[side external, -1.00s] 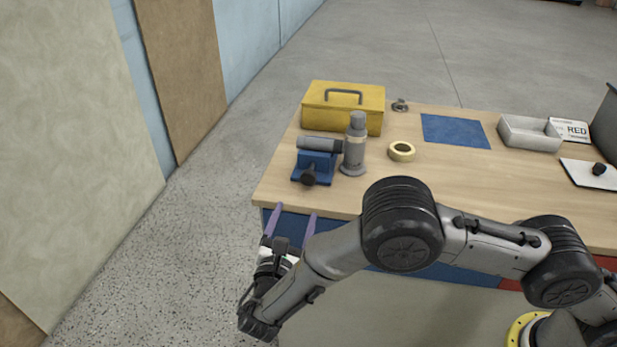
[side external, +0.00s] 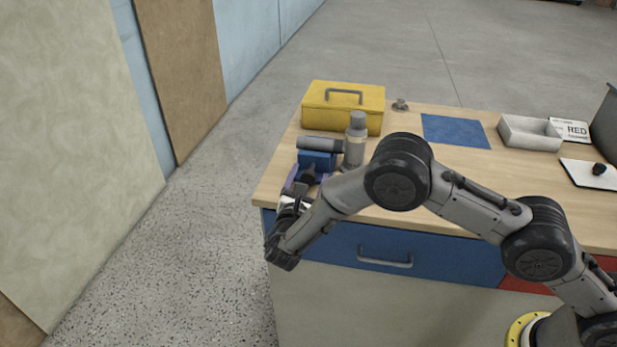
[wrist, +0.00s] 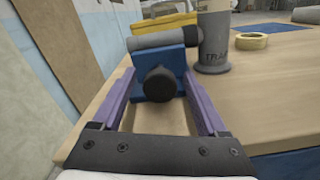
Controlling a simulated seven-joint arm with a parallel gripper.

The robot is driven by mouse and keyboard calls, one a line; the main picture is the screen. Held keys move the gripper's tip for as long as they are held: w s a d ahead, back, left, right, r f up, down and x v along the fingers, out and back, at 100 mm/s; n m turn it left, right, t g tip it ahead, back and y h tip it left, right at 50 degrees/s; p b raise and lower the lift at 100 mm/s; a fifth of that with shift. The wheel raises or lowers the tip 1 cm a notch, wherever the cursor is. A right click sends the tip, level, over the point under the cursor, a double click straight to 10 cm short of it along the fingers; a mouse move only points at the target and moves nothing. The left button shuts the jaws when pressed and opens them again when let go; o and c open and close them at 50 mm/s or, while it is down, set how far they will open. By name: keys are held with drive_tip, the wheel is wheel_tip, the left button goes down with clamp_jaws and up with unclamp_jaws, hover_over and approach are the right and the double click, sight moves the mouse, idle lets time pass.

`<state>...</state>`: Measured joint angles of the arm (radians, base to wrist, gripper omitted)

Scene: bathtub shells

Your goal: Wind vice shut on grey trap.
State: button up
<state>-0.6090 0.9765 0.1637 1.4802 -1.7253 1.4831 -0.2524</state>
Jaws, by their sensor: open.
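The blue vice (side external: 318,160) stands near the left front of the bench, with its dark round knob (wrist: 160,84) facing my gripper. The grey trap has an upright body (side external: 355,142) marked "TRA..." in the wrist view (wrist: 213,45). Its horizontal pipe (side external: 319,144) lies across the top of the vice. My gripper (side external: 306,177) is open, its purple fingers one on each side of the knob in the wrist view (wrist: 160,95). I cannot tell whether they touch it. The vice's jaw gap is hidden.
A yellow toolbox (side external: 342,108) stands behind the vice. A tape roll (wrist: 251,41) lies to the right of the trap. The bench's left edge is close to the vice.

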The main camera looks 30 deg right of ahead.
clamp_jaws()
idle(0.3)
drive_tip(key=m, duration=0.4)
drive_tip(key=shift+m, duration=0.4)
drive_tip(key=shift+c, duration=0.6)
unclamp_jaws()
drive_tip(key=shift+o, duration=0.6)
drive_tip(key=shift+s+f, duration=0.1)
drive_tip(key=shift+f, duration=0.05)
